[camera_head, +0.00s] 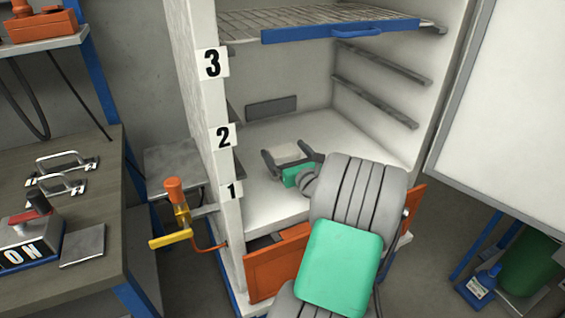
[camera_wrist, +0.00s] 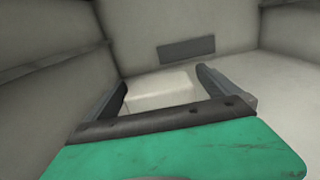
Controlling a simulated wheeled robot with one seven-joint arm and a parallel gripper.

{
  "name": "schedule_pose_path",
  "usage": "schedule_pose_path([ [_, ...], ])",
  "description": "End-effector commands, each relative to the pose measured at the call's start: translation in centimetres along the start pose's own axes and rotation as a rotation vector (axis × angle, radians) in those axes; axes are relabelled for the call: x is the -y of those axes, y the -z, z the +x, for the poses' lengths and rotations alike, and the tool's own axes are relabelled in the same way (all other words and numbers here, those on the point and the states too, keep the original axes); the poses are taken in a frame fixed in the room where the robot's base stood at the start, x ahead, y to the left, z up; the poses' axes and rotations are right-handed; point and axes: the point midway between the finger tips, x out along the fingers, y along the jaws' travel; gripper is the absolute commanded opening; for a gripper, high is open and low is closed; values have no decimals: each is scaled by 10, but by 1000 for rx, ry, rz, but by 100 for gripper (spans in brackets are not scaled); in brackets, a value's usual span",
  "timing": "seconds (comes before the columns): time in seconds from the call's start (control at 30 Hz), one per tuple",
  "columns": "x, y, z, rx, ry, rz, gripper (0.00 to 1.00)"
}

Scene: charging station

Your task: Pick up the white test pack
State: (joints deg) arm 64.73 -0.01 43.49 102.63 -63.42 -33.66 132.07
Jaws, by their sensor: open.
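The white test pack (camera_head: 288,153) is a pale block on the white floor of the open cabinet, in its lowest compartment. My gripper (camera_head: 291,156) is inside that compartment, low over the floor, with its two dark fingers spread, one on each side of the pack. In the wrist view the pack (camera_wrist: 163,90) lies between the open fingers (camera_wrist: 165,82). Its near part is hidden by the dark bar of my gripper. I cannot tell whether either finger touches it.
The cabinet's left wall (camera_head: 205,130) carries labels 1, 2 and 3. A wire shelf (camera_head: 320,22) with a blue front hangs above. An orange drawer front (camera_head: 275,262) is below. A yellow valve handle (camera_head: 172,238) sticks out at the left. A white door panel (camera_head: 510,110) stands at the right.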

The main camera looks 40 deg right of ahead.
Motion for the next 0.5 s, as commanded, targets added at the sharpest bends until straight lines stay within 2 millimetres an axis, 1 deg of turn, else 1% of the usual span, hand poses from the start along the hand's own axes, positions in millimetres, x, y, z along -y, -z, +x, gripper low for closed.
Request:
schedule_pose_path([
  [0.03, -4, 1, 11, 1, -6, -3, 100],
  [0.1, -4, 0, 23, 1, -5, -2, 100],
  [0.2, -4, 0, 34, 1, -4, -1, 100],
  [0.4, -4, -1, 36, 0, -2, 0, 100],
  [0.43, -4, -1, 36, 0, -3, 0, 99],
  [0.5, -4, -1, 36, 0, -3, 0, 93],
])
